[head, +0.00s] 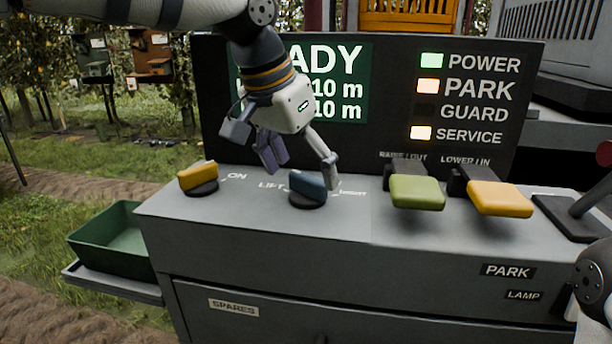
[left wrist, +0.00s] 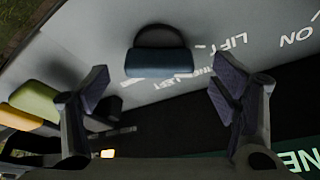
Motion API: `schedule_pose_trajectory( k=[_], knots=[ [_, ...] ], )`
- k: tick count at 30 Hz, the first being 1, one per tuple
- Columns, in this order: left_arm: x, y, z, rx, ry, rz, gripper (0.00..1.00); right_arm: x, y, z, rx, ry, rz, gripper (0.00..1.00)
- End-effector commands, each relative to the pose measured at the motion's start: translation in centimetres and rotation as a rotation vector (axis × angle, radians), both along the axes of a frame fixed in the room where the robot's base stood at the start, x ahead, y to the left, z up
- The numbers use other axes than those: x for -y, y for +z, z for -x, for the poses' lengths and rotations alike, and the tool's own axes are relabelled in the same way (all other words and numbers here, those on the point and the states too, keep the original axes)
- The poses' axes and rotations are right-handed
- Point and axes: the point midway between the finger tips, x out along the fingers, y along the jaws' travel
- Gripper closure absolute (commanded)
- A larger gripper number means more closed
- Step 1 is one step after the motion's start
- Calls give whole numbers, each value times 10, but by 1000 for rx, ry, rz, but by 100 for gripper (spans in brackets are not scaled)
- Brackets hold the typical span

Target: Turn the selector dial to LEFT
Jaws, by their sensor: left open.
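The blue selector dial (head: 307,188) sits on a dark round base on the grey console top, right of the printed word LIFT. Another label to its right is partly hidden by a finger. My left gripper (head: 300,167) reaches down from above, open, its fingers spread just behind and above the dial. In the left wrist view the dial (left wrist: 160,62) lies beyond and between the two open fingertips (left wrist: 163,88), with nothing between them. Contact with the dial cannot be made out. My right gripper is out of view.
A yellow knob (head: 197,178) marked ON stands left of the dial. Green (head: 417,191) and yellow (head: 500,199) paddles stand to the right. The upright display panel (head: 390,120) rises close behind the gripper. A green bin (head: 105,240) is at left; a lever (head: 590,195) is at far right.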

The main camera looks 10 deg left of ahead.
Motion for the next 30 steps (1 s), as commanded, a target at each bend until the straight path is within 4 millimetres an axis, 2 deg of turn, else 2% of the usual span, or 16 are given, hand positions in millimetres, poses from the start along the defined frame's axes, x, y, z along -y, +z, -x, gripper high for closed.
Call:
schedule_pose_trajectory(
  k=[3,6,13,14,20,30],
  knots=[
    [4,-15,-5,2,-1,-1,20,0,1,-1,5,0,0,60],
    [5,-21,-7,2,-1,1,20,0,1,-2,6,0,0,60],
    [5,-22,-8,3,-1,0,20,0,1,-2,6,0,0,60],
    [5,-22,-8,3,-1,0,22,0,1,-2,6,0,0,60],
    [5,-22,-8,2,-1,0,68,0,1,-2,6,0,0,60],
    [5,-22,-8,2,-32,0,68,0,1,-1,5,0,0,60]
  ],
)
